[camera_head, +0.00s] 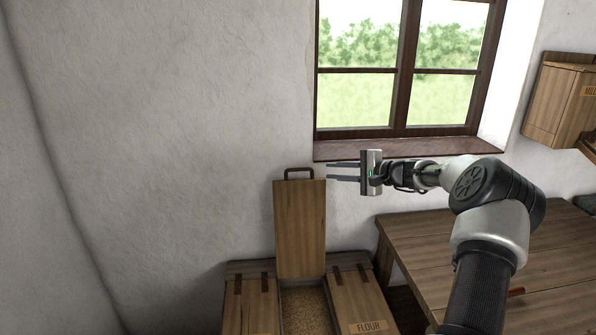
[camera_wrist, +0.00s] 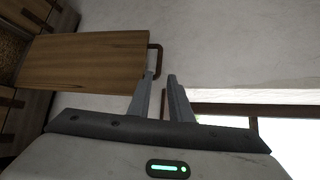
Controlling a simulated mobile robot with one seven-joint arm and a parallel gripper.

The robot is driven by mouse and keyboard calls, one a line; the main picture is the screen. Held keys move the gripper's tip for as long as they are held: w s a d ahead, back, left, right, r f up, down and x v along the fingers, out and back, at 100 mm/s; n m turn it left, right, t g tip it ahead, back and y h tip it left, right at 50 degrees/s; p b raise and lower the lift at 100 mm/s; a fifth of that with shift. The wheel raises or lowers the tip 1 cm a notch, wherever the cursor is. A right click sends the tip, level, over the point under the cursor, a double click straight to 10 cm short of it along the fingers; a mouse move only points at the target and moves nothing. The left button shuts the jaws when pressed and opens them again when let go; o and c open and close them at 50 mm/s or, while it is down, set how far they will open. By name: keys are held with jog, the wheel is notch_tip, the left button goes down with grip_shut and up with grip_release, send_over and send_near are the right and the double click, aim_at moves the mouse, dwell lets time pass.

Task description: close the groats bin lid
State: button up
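The groats bin lid (camera_head: 300,228) is a wooden board standing upright, open, with a dark handle (camera_head: 299,171) on its top edge. Below it the open middle compartment shows pale grain (camera_head: 305,307); no label on it is readable. My gripper (camera_head: 330,171) is at handle height, just right of the lid, its fingers pointing left. In the wrist view the lid (camera_wrist: 85,60) lies at the left, with its handle (camera_wrist: 155,61) close ahead of my fingertips (camera_wrist: 161,77). The fingers are apart with nothing between them. I cannot tell whether one touches the handle.
Shut lids flank the open compartment: the left one (camera_head: 250,301), and the right one (camera_head: 355,301) marked FLOUR. A wooden table (camera_head: 450,240) stands at the right. A window sill (camera_head: 400,147) is behind my gripper. A wooden box (camera_head: 558,100) hangs at the upper right. The left wall is bare.

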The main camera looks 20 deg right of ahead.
aim_at(300, 170)
jog(key=x, duration=1.5)
jog(key=shift+w+a+f+p, duration=0.15)
jog(key=shift+a+f+p, duration=0.1)
jog(key=shift+p, duration=0.1)
grip_shut()
